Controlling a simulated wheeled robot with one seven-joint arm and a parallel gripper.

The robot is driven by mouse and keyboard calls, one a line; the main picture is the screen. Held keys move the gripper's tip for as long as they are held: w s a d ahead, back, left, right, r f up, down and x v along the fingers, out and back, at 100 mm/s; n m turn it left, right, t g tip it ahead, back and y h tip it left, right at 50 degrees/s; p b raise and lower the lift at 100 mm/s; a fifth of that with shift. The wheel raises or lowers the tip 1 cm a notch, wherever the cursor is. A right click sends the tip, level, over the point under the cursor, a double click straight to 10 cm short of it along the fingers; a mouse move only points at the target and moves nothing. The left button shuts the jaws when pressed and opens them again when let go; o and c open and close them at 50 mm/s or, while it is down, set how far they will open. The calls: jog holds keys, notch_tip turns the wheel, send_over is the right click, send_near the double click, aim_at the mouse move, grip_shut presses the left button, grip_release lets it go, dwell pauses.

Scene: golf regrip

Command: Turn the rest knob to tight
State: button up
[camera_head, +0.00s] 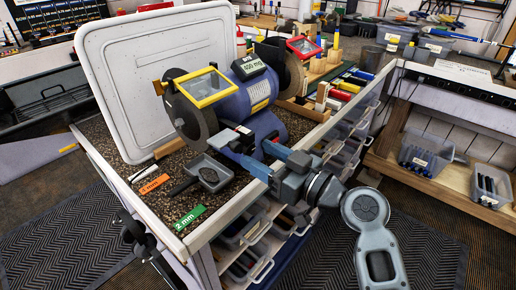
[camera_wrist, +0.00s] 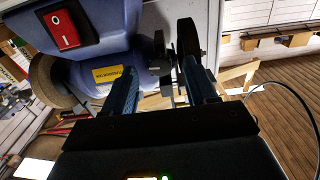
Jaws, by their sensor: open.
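The blue bench grinder (camera_head: 258,95) stands on the bench with a grinding wheel at each end. My gripper (camera_head: 252,153) reaches in from the right at the grinder's near side, its two blue fingers apart and empty. In the wrist view, my gripper (camera_wrist: 163,76) frames a dark knob-like part (camera_wrist: 160,55) beside a dark upright disc (camera_wrist: 187,40). That part lies beyond the fingertips, and I cannot tell whether they touch it. The rest knob is not clear in the head view, and its tightness cannot be read.
A grey tray (camera_head: 207,174) sits left of my gripper, near a green "2 mm" label (camera_head: 189,218) and an orange label (camera_head: 154,184). A white panel (camera_head: 158,72) stands behind. The grinder's red switch (camera_wrist: 62,29) is left in the wrist view. Bins hang below the bench edge.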

jog(key=shift+x, duration=0.8)
jog(key=shift+c, duration=0.5)
jog(key=c, duration=1)
jog(key=shift+o, duration=0.2)
jog(key=shift+m+b, duration=0.4)
jog(key=shift+m, duration=1.1)
jog(key=o, duration=1.1)
jog(key=shift+c, duration=0.2)
jog(key=shift+s+d, duration=0.1)
jog(key=shift+s+d+f, duration=0.1)
jog(key=shift+s+d, duration=0.05)
jog(key=shift+d, duration=0.1)
jog(key=b+v, duration=0.2)
jog(key=v, duration=0.5)
